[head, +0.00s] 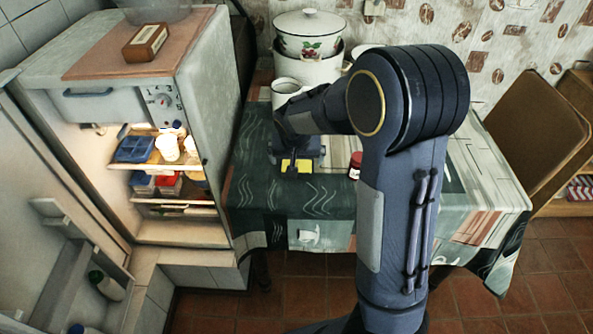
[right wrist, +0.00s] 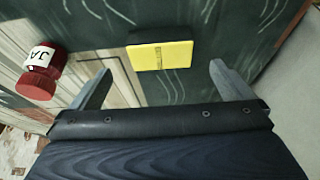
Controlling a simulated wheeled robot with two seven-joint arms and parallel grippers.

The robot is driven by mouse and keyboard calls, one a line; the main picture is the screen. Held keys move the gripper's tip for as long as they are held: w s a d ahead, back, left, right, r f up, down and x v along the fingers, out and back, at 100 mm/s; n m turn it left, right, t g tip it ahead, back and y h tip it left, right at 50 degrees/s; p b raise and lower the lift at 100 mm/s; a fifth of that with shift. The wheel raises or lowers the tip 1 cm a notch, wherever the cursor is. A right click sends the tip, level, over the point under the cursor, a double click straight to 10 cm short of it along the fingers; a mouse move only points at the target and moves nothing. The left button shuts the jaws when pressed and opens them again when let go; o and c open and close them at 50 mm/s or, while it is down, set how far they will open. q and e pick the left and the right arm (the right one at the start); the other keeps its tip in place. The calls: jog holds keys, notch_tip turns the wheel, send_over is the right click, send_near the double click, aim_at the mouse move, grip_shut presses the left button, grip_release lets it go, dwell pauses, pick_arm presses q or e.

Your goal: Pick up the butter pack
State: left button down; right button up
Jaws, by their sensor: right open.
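The butter pack (head: 297,166) is a flat yellow block on the dark green patterned tablecloth, close to the table's front left part. In the right wrist view the butter pack (right wrist: 160,55) lies a little beyond the fingertips, roughly centred between them. My right gripper (head: 293,163) points down above it in the head view, with part of the pack hidden. In the right wrist view my right gripper (right wrist: 157,72) is open, its fingers spread wider than the pack, with nothing between them. My left gripper is not in view.
A red jar (right wrist: 40,72) with a white label stands left of the pack in the right wrist view, and right of my gripper in the head view (head: 355,165). White enamel pots (head: 310,62) stand behind. An open fridge (head: 209,120) is at the left.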

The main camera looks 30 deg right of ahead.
aim_at(297, 165)
jog(key=x, duration=0.5)
jog(key=shift+w, duration=0.1)
jog(key=shift+c, duration=0.4)
jog(key=c, duration=1)
jog(key=shift+c, duration=0.2)
